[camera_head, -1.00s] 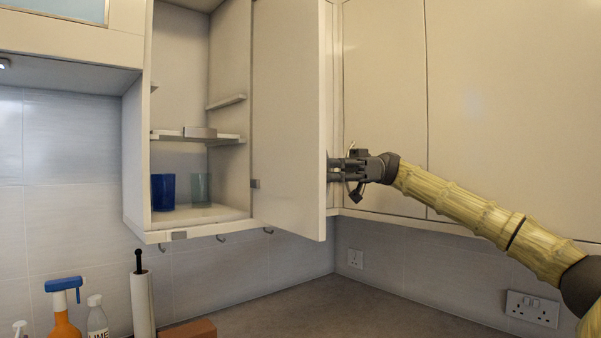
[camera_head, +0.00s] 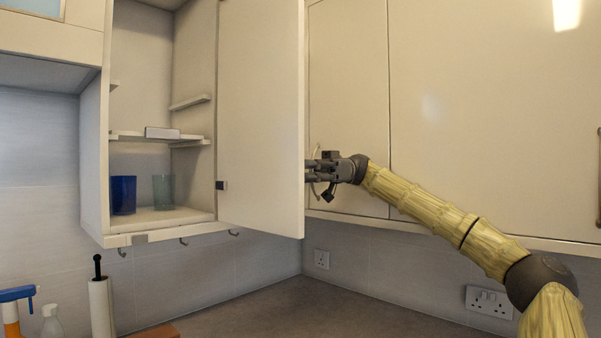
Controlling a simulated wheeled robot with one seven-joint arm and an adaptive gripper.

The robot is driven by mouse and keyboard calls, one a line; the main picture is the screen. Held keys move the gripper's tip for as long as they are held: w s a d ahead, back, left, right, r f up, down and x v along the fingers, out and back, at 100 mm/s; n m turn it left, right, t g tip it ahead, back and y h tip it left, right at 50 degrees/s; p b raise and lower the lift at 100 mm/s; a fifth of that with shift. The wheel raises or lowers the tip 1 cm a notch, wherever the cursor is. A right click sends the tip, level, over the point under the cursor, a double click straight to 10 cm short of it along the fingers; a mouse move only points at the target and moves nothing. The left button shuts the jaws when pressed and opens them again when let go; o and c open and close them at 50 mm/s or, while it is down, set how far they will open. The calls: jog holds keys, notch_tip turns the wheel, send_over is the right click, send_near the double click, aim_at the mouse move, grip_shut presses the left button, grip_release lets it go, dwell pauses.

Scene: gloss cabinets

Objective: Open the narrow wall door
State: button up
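The narrow wall door (camera_head: 260,110) is a plain cream panel hinged on the right side of an open wall cabinet (camera_head: 93,160). It stands swung well out, with its inner face toward me. My gripper (camera_head: 312,171) is at the door's free edge, on the outer side, at mid-low height. A thin curved handle-like piece (camera_head: 316,193) shows beside the fingers. The fingertips are partly hidden by the door edge, so I cannot tell whether they grip it.
The cabinet holds a blue cup (camera_head: 123,194), a greenish glass (camera_head: 163,191) and a small shelf. Closed cabinet doors (camera_head: 480,110) lie behind my arm. The counter (camera_head: 290,312) below is mostly clear. A paper-towel roll (camera_head: 102,305) and spray bottle (camera_head: 12,310) stand at lower left.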

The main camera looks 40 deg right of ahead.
aim_at(300, 126)
jog(key=shift+r, duration=0.15)
notch_tip(300, 126, up, 10)
jog(key=shift+f, duration=0.15)
dwell(0.5)
jog(key=shift+d, duration=0.15)
jog(key=shift+a, duration=0.25)
